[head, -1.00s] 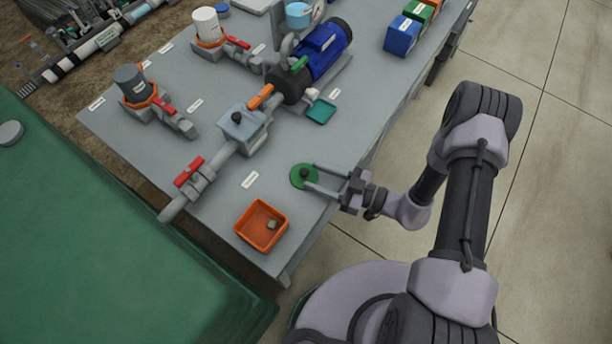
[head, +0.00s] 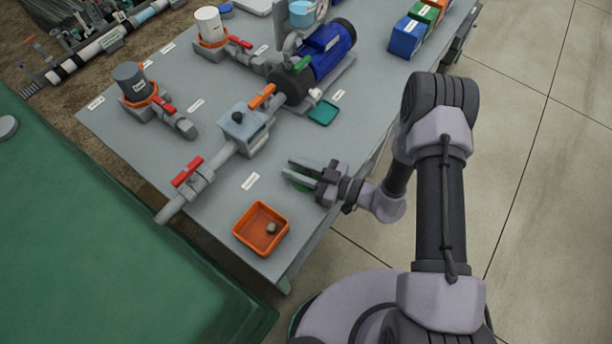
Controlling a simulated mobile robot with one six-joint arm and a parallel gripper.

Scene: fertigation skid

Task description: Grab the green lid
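The green lid (head: 300,187) lies near the right edge of the grey bench top, right of the orange tray. Only slivers of its green rim show. Its dark knob is hidden behind my gripper. My gripper (head: 288,169) is over the lid and comes in from the right, with its fingers pointing left. The two fingers look a little apart. I cannot tell whether they touch or hold the knob.
The orange tray (head: 243,238) with a small grey-brown piece stands at the front. A grey pipe with a red-handled valve (head: 187,171) and a grey box (head: 243,128) lies left of my gripper. A teal tray (head: 323,112) and a blue motor (head: 327,53) are farther back.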

